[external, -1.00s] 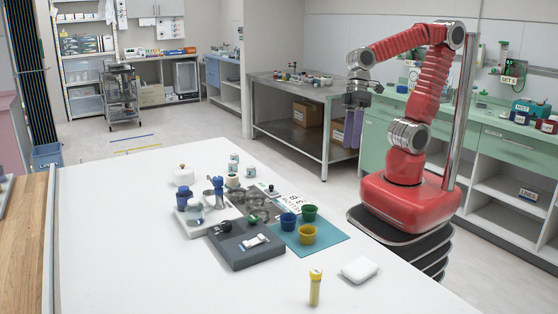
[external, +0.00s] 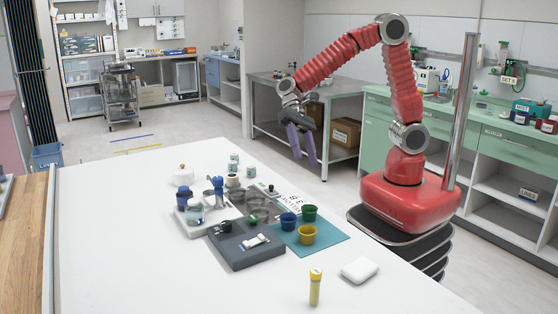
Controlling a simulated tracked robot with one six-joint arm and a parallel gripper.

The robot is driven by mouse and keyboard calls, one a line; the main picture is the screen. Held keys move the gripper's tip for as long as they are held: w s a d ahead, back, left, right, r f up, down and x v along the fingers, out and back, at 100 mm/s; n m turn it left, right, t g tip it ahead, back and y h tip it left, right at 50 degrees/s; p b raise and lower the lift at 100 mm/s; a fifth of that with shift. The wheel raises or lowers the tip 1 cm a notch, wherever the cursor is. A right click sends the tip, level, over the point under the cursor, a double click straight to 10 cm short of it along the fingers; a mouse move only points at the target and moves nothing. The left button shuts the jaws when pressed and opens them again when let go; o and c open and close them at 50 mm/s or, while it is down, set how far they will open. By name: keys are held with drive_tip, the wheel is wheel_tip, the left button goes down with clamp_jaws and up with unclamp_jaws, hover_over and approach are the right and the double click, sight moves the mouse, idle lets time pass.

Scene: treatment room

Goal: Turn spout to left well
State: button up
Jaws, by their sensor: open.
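My gripper (external: 304,160) is open and empty, its two purple fingers pointing down. It is in the air beyond the far right edge of the white table (external: 130,235), apart from everything on it. A small blue tap-like fitting (external: 217,185) stands on the table at a pale tray (external: 186,219) and may carry the spout. A clear vessel (external: 195,212) and a blue-capped piece (external: 184,196) are at this tray. A greyish, see-through cluster (external: 247,199) is just right of it. The spout's direction and the left well are too small to tell.
A dark grey block (external: 245,250) with small parts is in front of the cluster. Blue (external: 288,222), green (external: 310,213) and yellow (external: 307,235) cups stand on a teal mat (external: 332,245). A yellow tube (external: 315,288) stands in front. The table's left side is clear.

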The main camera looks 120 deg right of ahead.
drive_tip(key=w+d+f+m+t+y, duration=0.2)
drive_tip(key=w+d+f+m+t, duration=0.2)
drive_tip(key=w+d+m, duration=0.45)
drive_tip(key=m+t, duration=0.5)
drive_tip(key=t, duration=0.1)
approach(218, 181)
drive_tip(key=v, duration=0.5)
drive_tip(key=shift+d+f, duration=0.3)
drive_tip(key=shift+w+a, duration=0.1)
drive_tip(key=x, duration=1.3)
drive_tip(key=shift+w+f, duration=0.15)
drive_tip(key=shift+w, duration=0.2)
clamp_jaws()
